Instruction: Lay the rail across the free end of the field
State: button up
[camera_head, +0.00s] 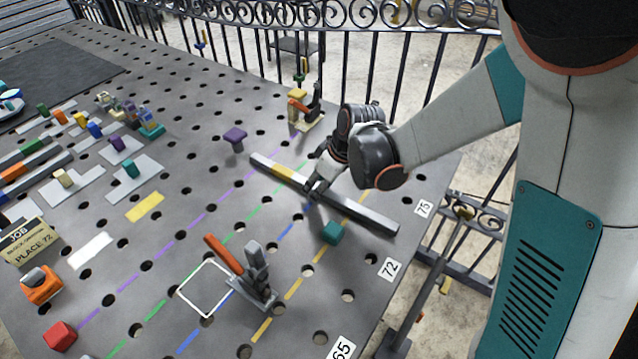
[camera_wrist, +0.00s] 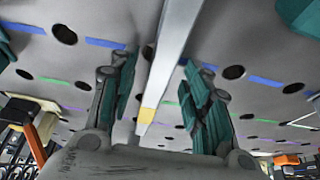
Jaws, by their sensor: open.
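The rail (camera_head: 355,211) is a long grey bar with a yellow band near its far end. It lies on or just above the perforated table, slanting across the coloured dashed lines, its near end toward the right edge. My gripper (camera_head: 313,188) is at the rail's middle. In the wrist view the rail (camera_wrist: 173,50) runs between the two teal-padded fingers of my gripper (camera_wrist: 157,80), with a gap on both sides. The gripper is open. The head view shows number plates 75 (camera_head: 424,208), 72 (camera_head: 389,268) and 65 (camera_head: 342,348) along the table edge.
A teal cube (camera_head: 333,232) sits close beside the rail. A toggle clamp with an orange handle (camera_head: 222,252) stands nearer, by a white square outline (camera_head: 205,288). Another clamp (camera_head: 305,110) and a purple knob (camera_head: 235,138) are beyond the far end. A job card (camera_head: 30,243) reads "PLACE 72".

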jog(key=v, duration=1.2)
dwell(0.3)
